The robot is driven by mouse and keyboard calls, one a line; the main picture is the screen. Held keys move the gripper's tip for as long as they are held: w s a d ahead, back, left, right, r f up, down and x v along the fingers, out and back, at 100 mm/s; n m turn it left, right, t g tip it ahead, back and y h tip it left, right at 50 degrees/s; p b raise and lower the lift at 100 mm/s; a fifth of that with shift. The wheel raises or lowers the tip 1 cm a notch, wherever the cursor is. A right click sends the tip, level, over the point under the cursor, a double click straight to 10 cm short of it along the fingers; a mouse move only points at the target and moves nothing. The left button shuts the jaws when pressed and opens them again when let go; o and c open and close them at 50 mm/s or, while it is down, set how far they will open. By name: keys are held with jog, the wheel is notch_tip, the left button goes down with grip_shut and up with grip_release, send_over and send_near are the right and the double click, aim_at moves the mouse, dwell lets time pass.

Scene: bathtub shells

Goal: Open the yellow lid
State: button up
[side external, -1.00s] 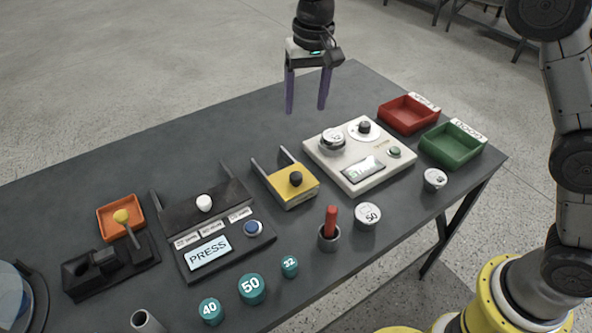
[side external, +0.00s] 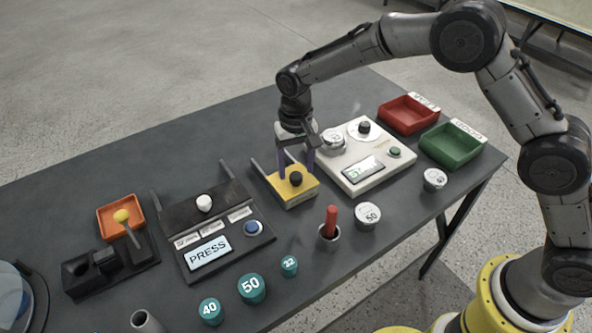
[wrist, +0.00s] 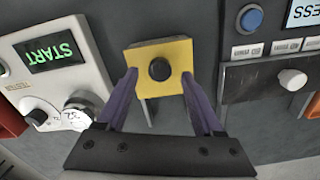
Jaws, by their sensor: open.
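The yellow lid (side external: 304,189) with a round black knob (side external: 296,179) sits closed-looking on a small box with two grey rails behind it, in the middle of the table. In the wrist view the yellow lid (wrist: 176,52) and its black knob (wrist: 159,68) lie at the upper middle. My gripper (side external: 296,172) is low over the lid. In the wrist view my gripper (wrist: 160,75) is open, its two purple fingers on either side of the knob with gaps between. Whether the fingertips touch the lid I cannot tell.
A white panel (side external: 345,178) with dials and a screen stands close on the right. A black PRESS panel (side external: 225,250) with a white knob (side external: 204,203) stands on the left. A red stick in a cup (side external: 330,229) and a white jar (side external: 368,215) stand in front.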

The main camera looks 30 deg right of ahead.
jog(key=shift+f, duration=1)
grip_shut()
jog(key=shift+r, duration=0.1)
dwell(0.7)
